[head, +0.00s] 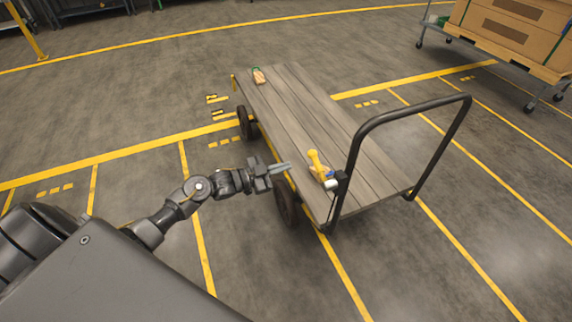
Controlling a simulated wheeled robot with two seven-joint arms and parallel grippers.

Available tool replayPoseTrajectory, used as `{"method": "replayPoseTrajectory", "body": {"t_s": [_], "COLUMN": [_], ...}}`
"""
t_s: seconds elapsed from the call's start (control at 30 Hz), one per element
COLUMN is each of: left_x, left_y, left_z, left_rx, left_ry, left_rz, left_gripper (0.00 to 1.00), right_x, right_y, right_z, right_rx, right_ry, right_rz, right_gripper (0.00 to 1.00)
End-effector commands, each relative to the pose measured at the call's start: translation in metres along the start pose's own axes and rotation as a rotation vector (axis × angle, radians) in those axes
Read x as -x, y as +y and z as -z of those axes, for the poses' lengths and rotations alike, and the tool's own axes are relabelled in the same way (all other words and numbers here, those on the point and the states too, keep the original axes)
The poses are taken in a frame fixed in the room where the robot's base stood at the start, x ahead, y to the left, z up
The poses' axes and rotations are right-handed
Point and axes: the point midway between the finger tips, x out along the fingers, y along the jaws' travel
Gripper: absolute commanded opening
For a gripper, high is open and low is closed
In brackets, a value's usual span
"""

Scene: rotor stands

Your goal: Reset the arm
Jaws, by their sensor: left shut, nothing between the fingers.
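My left arm reaches in from the left. My left gripper (283,168) is shut and empty, just off the left long edge of a wooden-decked cart (300,110). A yellow object (317,165) with a blue and white part at its base is on the cart near the handle, right of my gripper and apart from it. A small orange and green item (259,76) lies at the far left corner of the deck. My right gripper is not in view.
The cart's dark push handle (408,112) rises at its right end. Cardboard boxes (515,30) sit on another cart at the upper right. The middle of the deck is bare, and the floor left of the cart is open with yellow lines.

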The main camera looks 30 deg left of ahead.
Motion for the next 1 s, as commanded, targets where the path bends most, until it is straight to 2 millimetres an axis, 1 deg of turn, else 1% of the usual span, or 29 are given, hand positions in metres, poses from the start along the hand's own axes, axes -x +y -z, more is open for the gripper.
{"method": "replayPoseTrajectory", "body": {"t_s": [0.23,0.27,0.3,0.37,0.4,0.47,0.5,0.53,0.57,0.6,0.67,0.7,0.77,0.8,0.87,0.9,0.97,1.0], "left_x": [0.000,0.000,0.001,0.005,0.010,0.019,0.028,0.036,0.045,0.058,0.080,0.095,0.119,0.136,0.162,0.179,0.206,0.225], "left_y": [0.000,-0.002,-0.005,-0.012,-0.017,-0.017,-0.010,-0.003,0.006,0.021,0.047,0.067,0.099,0.121,0.158,0.182,0.221,0.248], "left_z": [-0.002,-0.004,-0.011,-0.030,-0.049,-0.086,-0.114,-0.136,-0.157,-0.184,-0.221,-0.243,-0.272,-0.289,-0.311,-0.323,-0.338,-0.345], "left_rx": [-0.002,-0.005,-0.006,-0.001,0.009,0.040,0.070,0.095,0.121,0.155,0.204,0.236,0.282,0.310,0.353,0.379,0.418,0.443], "left_ry": [-0.008,-0.020,-0.045,-0.101,-0.152,-0.247,-0.318,-0.373,-0.429,-0.500,-0.604,-0.671,-0.768,-0.831,-0.923,-0.982,-1.068,-1.126], "left_rz": [0.001,0.006,0.021,0.049,0.075,0.117,0.143,0.161,0.176,0.194,0.214,0.222,0.230,0.232,0.231,0.228,0.219,0.211], "left_gripper": [0.00,0.00,0.00,0.00,0.00,0.00,0.00,0.00,0.00,0.00,0.00,0.00,0.00,0.00,0.00,0.00,0.00,0.00], "right_x": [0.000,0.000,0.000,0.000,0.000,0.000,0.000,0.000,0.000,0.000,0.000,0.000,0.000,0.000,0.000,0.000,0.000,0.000], "right_y": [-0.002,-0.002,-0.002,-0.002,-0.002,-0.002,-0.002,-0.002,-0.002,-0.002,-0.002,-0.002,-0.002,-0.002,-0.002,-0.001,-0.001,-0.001], "right_z": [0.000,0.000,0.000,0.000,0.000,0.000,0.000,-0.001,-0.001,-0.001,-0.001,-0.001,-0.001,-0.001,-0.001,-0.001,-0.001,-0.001], "right_rx": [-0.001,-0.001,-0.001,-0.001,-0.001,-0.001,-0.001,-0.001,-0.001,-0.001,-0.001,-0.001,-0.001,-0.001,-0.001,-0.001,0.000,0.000], "right_ry": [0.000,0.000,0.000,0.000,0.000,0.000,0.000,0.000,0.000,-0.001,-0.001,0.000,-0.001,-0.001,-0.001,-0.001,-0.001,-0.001], "right_rz": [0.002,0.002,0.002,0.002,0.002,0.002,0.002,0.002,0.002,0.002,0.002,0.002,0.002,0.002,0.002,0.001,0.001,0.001], "right_gripper": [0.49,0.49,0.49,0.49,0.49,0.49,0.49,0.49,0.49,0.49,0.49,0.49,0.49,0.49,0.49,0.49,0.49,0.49]}}
